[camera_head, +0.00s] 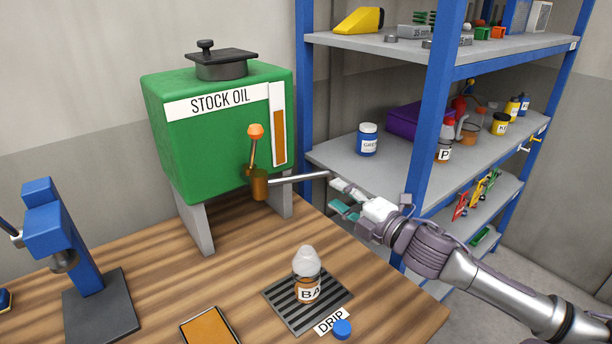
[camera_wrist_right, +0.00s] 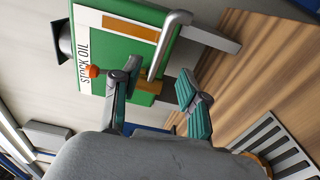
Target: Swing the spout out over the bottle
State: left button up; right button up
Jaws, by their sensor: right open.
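The green stock oil tank (camera_head: 205,140) stands on grey legs on the wooden bench. Its silver spout (camera_head: 300,179) runs out to the right from a brass valve (camera_head: 259,184) with an orange-knobbed lever (camera_head: 255,132). The bottle (camera_head: 308,275), with amber contents and a pale top, stands upright on the drip grate (camera_head: 280,298), in front of the spout and not under it. My right gripper (camera_head: 342,198) is open by the spout's outer end. In the right wrist view the spout (camera_wrist_right: 168,45) shows between and beyond the open fingers (camera_wrist_right: 160,100). My left gripper is out of view.
A blue stand (camera_head: 75,240) is at the bench's left, with an orange-topped tray (camera_head: 210,327) at the front. A blue cap (camera_head: 342,329) lies by the DRIP label. Blue-framed shelves (camera_head: 435,130) with jars and bottles rise behind my right arm.

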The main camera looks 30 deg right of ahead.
aim_at(309, 179)
jog(key=w, duration=0.5)
jog(key=shift+w+a+p, duration=0.3)
jog(key=shift+p, duration=0.1)
jog(key=w, duration=0.2)
jog(key=w+p, duration=0.1)
jog(key=w, duration=0.1)
jog(key=shift+w+a, duration=0.1)
jog(key=shift+a, duration=0.15)
jog(key=shift+w+a+f, duration=0.1)
jog(key=shift+w, duration=0.55)
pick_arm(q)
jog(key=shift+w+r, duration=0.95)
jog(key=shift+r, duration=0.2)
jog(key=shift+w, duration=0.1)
pick_arm(e)
grip_shut()
